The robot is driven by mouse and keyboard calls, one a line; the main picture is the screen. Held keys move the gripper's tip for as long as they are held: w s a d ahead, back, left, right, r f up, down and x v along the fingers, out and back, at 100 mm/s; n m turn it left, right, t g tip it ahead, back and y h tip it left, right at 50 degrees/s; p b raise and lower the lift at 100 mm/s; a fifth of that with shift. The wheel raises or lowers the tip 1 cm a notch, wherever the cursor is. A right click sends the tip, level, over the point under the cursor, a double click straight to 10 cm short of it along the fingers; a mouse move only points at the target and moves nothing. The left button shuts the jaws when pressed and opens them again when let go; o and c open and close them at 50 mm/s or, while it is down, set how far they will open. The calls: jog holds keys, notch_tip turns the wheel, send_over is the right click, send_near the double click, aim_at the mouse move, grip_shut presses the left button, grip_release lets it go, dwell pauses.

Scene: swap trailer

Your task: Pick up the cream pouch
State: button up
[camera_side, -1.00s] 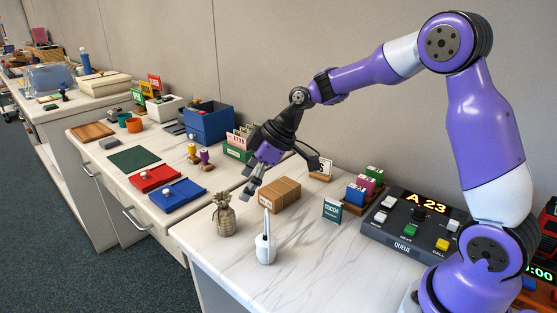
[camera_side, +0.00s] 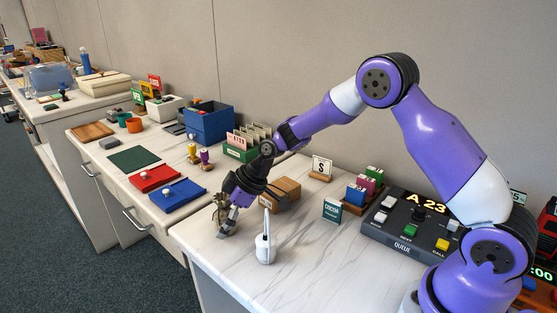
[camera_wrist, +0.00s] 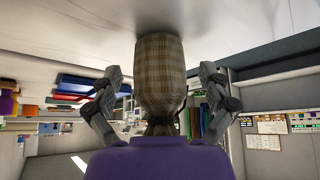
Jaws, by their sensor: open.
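The cream pouch (camera_side: 219,210) stands near the left front edge of the marble counter; it looks beige-brown with a woven check and a tied neck. In the side view my gripper partly hides it. My gripper (camera_side: 223,226) is low at the pouch, slanting down from the right. In the wrist view the pouch (camera_wrist: 160,78) fills the middle, between the two spread fingers of my gripper (camera_wrist: 160,70). A gap shows between each finger and the pouch, so the gripper is open around it and not clamped.
A white bottle with a thin spout (camera_side: 264,247) stands just right of the pouch. A green COCOA card (camera_side: 332,210) and a queue console (camera_side: 412,228) are further right.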

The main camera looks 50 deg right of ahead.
jog(key=c, duration=1.3)
jog(key=shift+o, duration=0.2)
